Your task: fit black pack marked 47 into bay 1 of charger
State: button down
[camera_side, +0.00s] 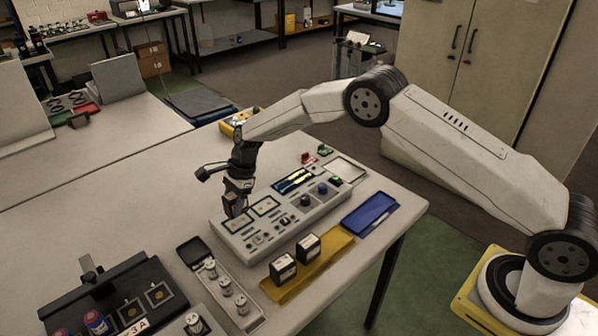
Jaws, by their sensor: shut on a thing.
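My gripper (236,212) points down over the left end of the long grey charger (280,222). It is shut on a small dark pack, which is mostly hidden by the jaws and too small to read. The held pack is over or at the leftmost square bay (240,223); I cannot tell whether it is seated or just above. Another square bay (265,206) lies to its right. Bay numbers cannot be read. Two black packs with pale labels, the left pack (283,268) and the right pack (308,247), stand on a yellow tray (327,263) in front; their marks are illegible.
A blue tray (370,213) lies right of the yellow tray. A grey rack with metal cylinders (226,286) stands front left, beside a black fixture (105,297). Bare table lies behind and left.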

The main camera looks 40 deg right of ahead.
jog(key=shift+w+f, duration=0.15)
jog(key=shift+f, duration=1.55)
jog(key=shift+f, duration=0.35)
jog(key=shift+c, duration=0.8)
grip_release()
jog(key=shift+r, duration=0.15)
